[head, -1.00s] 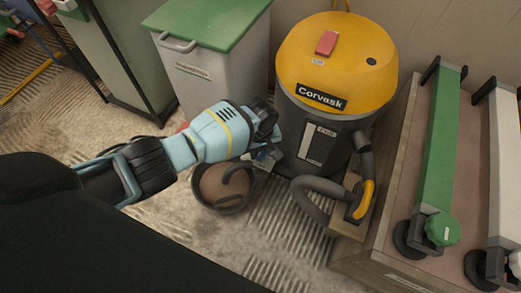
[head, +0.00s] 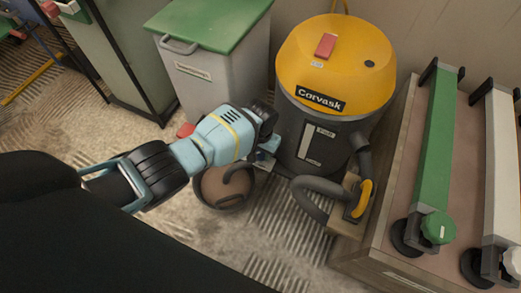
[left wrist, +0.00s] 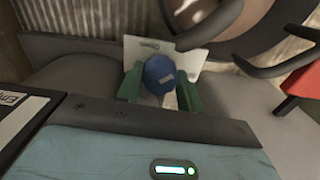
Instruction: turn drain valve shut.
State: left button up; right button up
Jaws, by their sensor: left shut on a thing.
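The drain valve shows as a blue knob (left wrist: 160,70) in the left wrist view, low on the grey body of the yellow-topped Corvask vacuum (head: 330,100). My left gripper (left wrist: 160,88) has its green fingers on either side of the knob and is shut on it. In the head view my left gripper (head: 266,145) is at the vacuum's lower left side, and its body hides the knob. A white label plate (left wrist: 190,58) lies behind the knob. The knob's turn angle is hard to tell. My right gripper is in neither current view.
A grey bin with a green lid (head: 208,24) is behind. A hose with a yellow grip (head: 364,198) and a low bench (head: 385,230) with long tools are to the right.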

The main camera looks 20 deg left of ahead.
pick_arm(q)
jog(key=shift+m, duration=1)
jog(key=m, duration=0.2)
jog(key=shift+m, duration=2.1)
jog(key=o, duration=1)
jog(key=shift+r, duration=0.1)
